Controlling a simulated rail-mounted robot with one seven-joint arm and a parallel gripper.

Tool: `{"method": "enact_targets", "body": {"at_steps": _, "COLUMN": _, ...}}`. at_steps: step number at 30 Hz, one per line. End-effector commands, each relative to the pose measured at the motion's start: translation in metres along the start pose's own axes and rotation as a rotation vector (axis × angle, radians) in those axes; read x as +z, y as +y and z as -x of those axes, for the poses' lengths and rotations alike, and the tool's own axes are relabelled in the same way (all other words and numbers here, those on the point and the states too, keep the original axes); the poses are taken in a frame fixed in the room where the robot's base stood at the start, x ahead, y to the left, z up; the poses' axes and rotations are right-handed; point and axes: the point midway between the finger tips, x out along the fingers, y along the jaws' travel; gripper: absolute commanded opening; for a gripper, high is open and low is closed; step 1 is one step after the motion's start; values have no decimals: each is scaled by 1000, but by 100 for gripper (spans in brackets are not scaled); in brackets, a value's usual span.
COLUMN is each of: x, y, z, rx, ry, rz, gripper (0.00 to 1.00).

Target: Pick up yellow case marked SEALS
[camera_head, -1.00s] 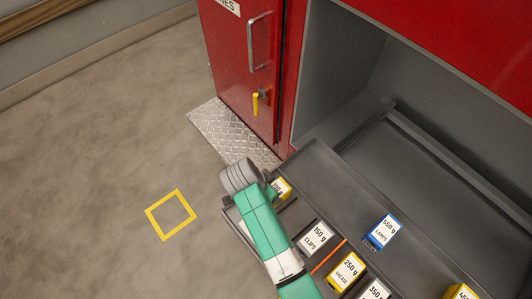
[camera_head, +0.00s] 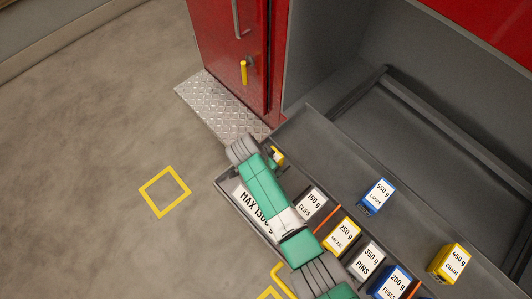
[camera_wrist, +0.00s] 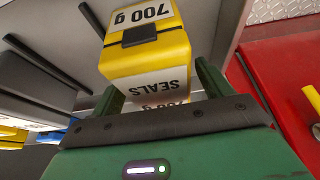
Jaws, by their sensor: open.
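The yellow case marked SEALS (camera_wrist: 150,62), with a white 700 g label and a dark latch or handle, fills the middle of the wrist view. My gripper (camera_wrist: 160,84) is open, with one green finger on each side of the case's near end. I cannot tell whether either finger touches it. In the head view the case (camera_head: 278,154) is mostly hidden behind my wrist at the upper left end of the tray.
The grey tray (camera_head: 229,187) has a MAX label. CLIPS (camera_head: 312,202), GREASE (camera_head: 342,238), PINS (camera_head: 367,262) and FUSES (camera_head: 391,284) cases stand in a row. LAMPS (camera_head: 377,195) and CHAIN (camera_head: 449,263) cases stand apart. A red door (camera_head: 228,40) is beyond.

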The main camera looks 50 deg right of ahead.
Motion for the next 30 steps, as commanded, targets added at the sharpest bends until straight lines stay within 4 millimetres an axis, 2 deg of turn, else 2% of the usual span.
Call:
{"method": "enact_targets", "body": {"at_steps": 22, "x": 2, "y": 0, "z": -4, "rx": 0, "ry": -1, "rz": 0, "gripper": 78}}
{"method": "enact_targets", "body": {"at_steps": 23, "x": 2, "y": 0, "z": -4, "rx": 0, "ry": -1, "rz": 0, "gripper": 74}}
{"method": "enact_targets", "body": {"at_steps": 30, "x": 2, "y": 0, "z": -4, "rx": 0, "ry": -1, "rz": 0, "gripper": 27}}
